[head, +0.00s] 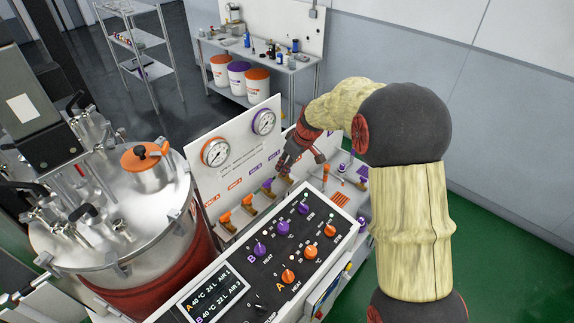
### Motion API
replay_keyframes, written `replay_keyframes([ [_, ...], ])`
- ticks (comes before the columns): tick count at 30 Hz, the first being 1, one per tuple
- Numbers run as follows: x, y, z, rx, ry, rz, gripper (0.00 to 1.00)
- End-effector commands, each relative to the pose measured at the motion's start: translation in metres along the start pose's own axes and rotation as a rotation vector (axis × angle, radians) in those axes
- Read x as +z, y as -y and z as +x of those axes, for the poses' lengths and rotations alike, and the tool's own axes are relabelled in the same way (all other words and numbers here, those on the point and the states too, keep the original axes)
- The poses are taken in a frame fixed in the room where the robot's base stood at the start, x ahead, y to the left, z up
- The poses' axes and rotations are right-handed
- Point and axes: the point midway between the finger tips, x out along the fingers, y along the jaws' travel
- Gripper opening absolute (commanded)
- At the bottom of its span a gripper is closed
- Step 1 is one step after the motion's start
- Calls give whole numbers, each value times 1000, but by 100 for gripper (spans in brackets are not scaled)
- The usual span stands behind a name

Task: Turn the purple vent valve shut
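A row of valves runs along the white gauge panel (238,150): two with orange handles, the left orange handle (226,217) and the right orange handle (248,200), then a purple handle (267,185). Another valve (285,176) at the right end is mostly hidden by my gripper (284,163). The labels above are too small to read surely, so I cannot tell which valve is the vent. My gripper points down at the right end of the row, close to the last valve. Whether it touches the handle, and whether its fingers are open, is unclear.
A control console (275,255) with purple and orange knobs stands in front of the valves. A steel tank (120,220) with an orange-topped pot (146,165) is at left. Two gauges top the panel behind. A back table (262,62) has buckets under it.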

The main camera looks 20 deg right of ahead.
Motion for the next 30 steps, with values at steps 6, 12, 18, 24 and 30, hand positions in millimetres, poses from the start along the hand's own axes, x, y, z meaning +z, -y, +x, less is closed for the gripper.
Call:
replay_keyframes([
  [6, 0, 0, 0, 0, 0, 0, 24],
  [12, 0, 0, 0, 0, 0, 0, 12],
  [18, 0, 0, 0, 0, 0, 1, 1],
  [24, 0, 0, 0, 0, 0, 1, 0],
  [30, 0, -1, 0, -5, -1, -12, 0],
])
